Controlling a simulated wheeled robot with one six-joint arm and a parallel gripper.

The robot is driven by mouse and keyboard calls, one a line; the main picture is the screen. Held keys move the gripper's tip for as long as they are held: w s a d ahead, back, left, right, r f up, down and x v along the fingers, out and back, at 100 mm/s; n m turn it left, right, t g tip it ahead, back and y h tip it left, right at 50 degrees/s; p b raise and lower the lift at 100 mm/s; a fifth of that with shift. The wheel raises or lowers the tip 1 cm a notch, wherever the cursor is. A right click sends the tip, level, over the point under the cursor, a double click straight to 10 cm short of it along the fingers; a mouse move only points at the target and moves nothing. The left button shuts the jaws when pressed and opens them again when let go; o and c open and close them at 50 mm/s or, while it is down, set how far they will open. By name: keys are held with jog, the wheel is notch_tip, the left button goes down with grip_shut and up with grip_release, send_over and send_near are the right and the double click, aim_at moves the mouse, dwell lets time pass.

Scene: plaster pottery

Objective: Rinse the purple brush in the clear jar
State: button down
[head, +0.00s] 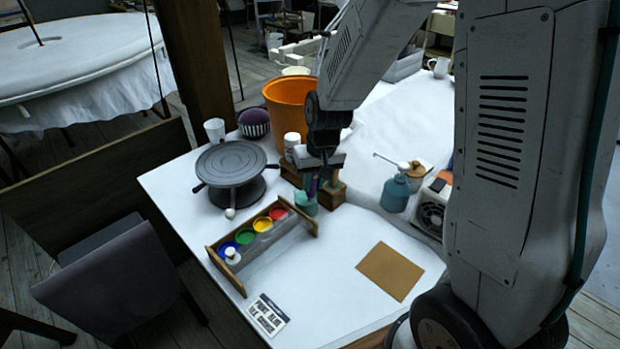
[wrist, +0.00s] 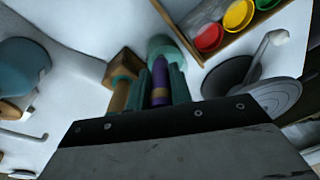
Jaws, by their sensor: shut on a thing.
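My gripper (head: 318,178) points down over the front middle of the table. In the wrist view, the gripper (wrist: 160,88) is shut on the purple brush (wrist: 159,75), with a teal finger on each side. The brush also shows in the head view (head: 312,187), just above or in a small teal cup (head: 304,204). The cup lies beyond the brush in the wrist view (wrist: 170,44); whether the tip is inside is hidden. A pale translucent cup (head: 215,130) stands at the table's back left; I cannot tell whether it is the clear jar.
A rack of paint pots (head: 262,250) stands in front, a dark turntable (head: 232,168) to the left. A wooden block (head: 333,195) is beside the cup. An orange bucket (head: 285,108) is behind, a blue bottle (head: 396,193) to the right. A brown sheet (head: 389,271) lies on clear table.

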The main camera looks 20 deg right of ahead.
jog(key=shift+w+a, duration=0.15)
jog(key=shift+w, duration=0.4)
jog(key=shift+r, duration=0.1)
jog(key=shift+r, duration=3.2)
jog(key=shift+r, duration=1.45)
